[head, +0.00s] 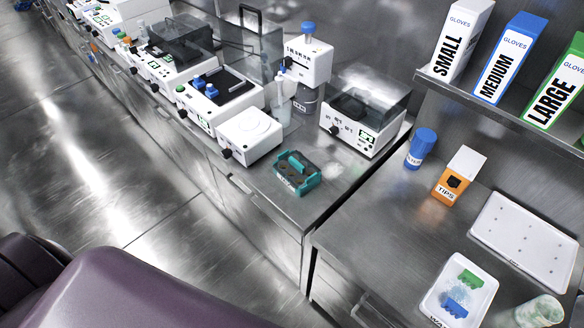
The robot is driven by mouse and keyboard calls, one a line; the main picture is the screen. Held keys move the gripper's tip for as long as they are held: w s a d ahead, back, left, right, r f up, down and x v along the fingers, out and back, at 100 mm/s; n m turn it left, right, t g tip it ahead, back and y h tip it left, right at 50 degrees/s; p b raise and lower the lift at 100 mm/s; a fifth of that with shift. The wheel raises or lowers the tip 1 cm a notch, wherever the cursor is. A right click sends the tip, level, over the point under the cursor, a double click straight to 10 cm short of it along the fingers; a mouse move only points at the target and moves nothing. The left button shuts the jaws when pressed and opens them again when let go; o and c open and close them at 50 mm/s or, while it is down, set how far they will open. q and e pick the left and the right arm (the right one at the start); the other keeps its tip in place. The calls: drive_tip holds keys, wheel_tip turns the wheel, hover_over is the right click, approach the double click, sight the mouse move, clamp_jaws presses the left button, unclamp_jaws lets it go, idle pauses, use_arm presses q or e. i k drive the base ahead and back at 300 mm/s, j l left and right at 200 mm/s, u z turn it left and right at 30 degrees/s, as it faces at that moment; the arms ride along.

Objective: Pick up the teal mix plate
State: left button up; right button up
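The teal mix plate (297,172) sits on the steel counter near its front edge, close to the corner of the bench run. It looks like a small teal tray with raised ends and a dark, cupped middle. Nothing is touching it from above, and it is seen whole. Neither of my grippers shows in the head view.
A white flat-topped device (250,136) stands just left of the plate, and a clear-lidded machine (362,115) stands behind it to the right. The right counter holds a blue-capped jar (421,150), an orange tips box (460,175) and a white waste tray (437,300). Floor in front is clear.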

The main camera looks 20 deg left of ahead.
sight(313, 181)
drive_tip(key=i+j+z, duration=0.1)
drive_tip(key=j, duration=0.3)
drive_tip(key=i+j+z, duration=0.15)
drive_tip(key=j, duration=0.25)
drive_tip(key=j+z, duration=0.1)
drive_tip(key=j, duration=0.3)
